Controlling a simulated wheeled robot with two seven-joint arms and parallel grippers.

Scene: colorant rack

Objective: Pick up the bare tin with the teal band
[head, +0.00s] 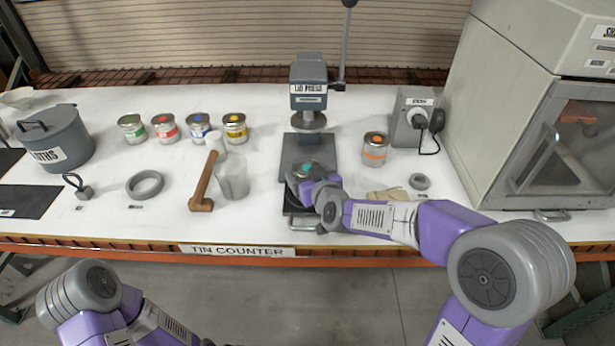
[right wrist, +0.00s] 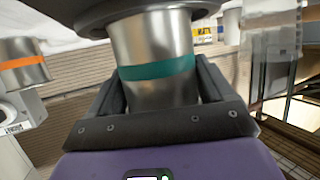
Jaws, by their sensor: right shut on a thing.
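The bare metal tin with the teal band (right wrist: 158,72) fills the middle of the right wrist view. In the head view its lid with a teal dot (head: 306,168) shows just in front of the lid press base. My right gripper (right wrist: 160,88) is shut on this tin, a dark finger on each side around the band. In the head view the right gripper (head: 312,186) hides most of the tin's body. A dark surface lies close to the tin's end in the wrist view; I cannot tell whether they touch. My left gripper is out of view.
The lid press (head: 308,85) stands behind the tin. An orange-banded tin (head: 375,150) is to the right, a translucent beaker (head: 233,178) to the left. Several colour-banded tins (head: 165,128) stand further left. A grey ring (head: 145,185) lies near the front left.

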